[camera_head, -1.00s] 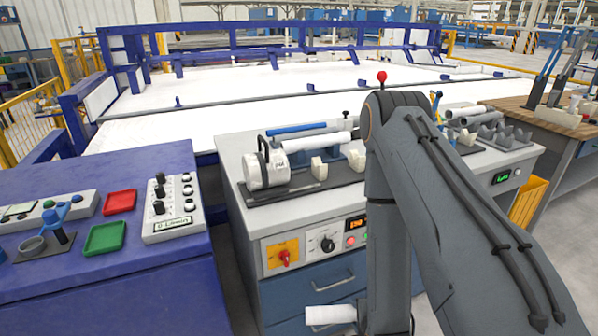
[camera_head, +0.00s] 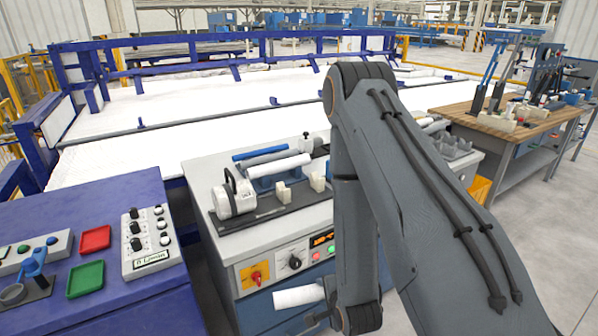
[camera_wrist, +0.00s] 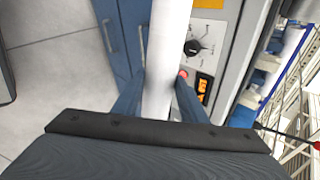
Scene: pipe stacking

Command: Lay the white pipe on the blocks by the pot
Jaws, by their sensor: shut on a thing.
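The white pipe (camera_head: 295,297) is held in front of the bench's drawers, below the bench top. It also shows in the wrist view (camera_wrist: 162,50), running between the two fingers. My gripper (camera_wrist: 161,85) is shut on it. In the head view my arm hides most of the gripper. The white pot (camera_head: 233,199) with a black handle is on the bench top at the left. Two cream blocks, one nearer (camera_head: 281,191) and one farther (camera_head: 317,181), stand right of the pot on a dark base plate (camera_head: 265,216). Nothing is seen lying across them.
Behind the blocks, another white pipe (camera_head: 280,165) and a blue pipe (camera_head: 259,152) lie on the bench. The bench front has an orange panel with a red knob (camera_head: 257,276). A blue desk with a button box (camera_head: 148,240) stands at the left.

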